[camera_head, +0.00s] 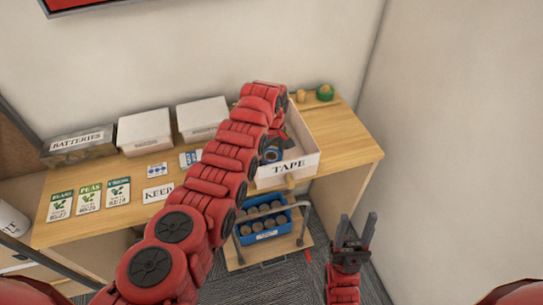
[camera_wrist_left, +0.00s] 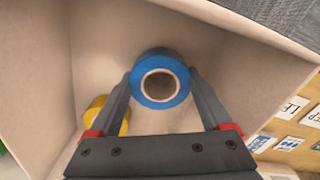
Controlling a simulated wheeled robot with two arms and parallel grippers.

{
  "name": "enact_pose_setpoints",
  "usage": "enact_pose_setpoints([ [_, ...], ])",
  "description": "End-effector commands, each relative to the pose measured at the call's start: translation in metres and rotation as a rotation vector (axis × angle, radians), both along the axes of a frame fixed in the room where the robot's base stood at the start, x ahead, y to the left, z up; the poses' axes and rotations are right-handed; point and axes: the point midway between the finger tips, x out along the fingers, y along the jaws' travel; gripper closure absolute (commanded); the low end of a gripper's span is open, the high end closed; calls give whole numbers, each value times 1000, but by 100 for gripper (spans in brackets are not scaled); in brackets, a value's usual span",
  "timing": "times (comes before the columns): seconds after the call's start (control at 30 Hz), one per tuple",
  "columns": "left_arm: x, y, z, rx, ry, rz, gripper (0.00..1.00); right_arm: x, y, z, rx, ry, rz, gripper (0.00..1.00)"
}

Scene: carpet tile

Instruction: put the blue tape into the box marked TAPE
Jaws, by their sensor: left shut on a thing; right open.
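The blue tape (camera_wrist_left: 160,59) is a roll held between the two fingers of my left gripper (camera_wrist_left: 160,88), which is shut on it. In the head view the tape (camera_head: 272,155) shows inside the white box marked TAPE (camera_head: 290,167), with my left gripper (camera_head: 275,147) over the box. The wrist view shows the inner walls of the box (camera_wrist_left: 215,40) around the tape. I cannot tell whether the tape touches the box floor. My right gripper (camera_head: 356,230) is open and empty, low at the right of the desk.
A yellow roll (camera_wrist_left: 97,112) lies in the box, partly behind a finger. A BATTERIES box (camera_head: 82,145) and white boxes (camera_head: 146,130) stand along the wall. Seed packets (camera_head: 90,197) and a KEEP card (camera_head: 158,193) lie left. A cart with a blue crate (camera_head: 262,222) stands below.

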Motion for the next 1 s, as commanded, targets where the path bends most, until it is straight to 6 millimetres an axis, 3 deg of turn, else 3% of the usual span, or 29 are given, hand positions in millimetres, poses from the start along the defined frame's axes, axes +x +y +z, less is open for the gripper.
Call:
enact_pose_setpoints([
  [0.5,0,0,-15,-1,-1,1,74,0,0,-5,0,0,0,50],
  [0.53,0,0,-13,-1,-1,1,12,0,0,-3,0,0,0,50],
  [0.6,0,0,-13,-1,-1,1,0,0,0,-2,0,0,0,50],
  [1.0,1,0,-6,-2,-4,1,0,0,0,-1,0,0,0,50],
])
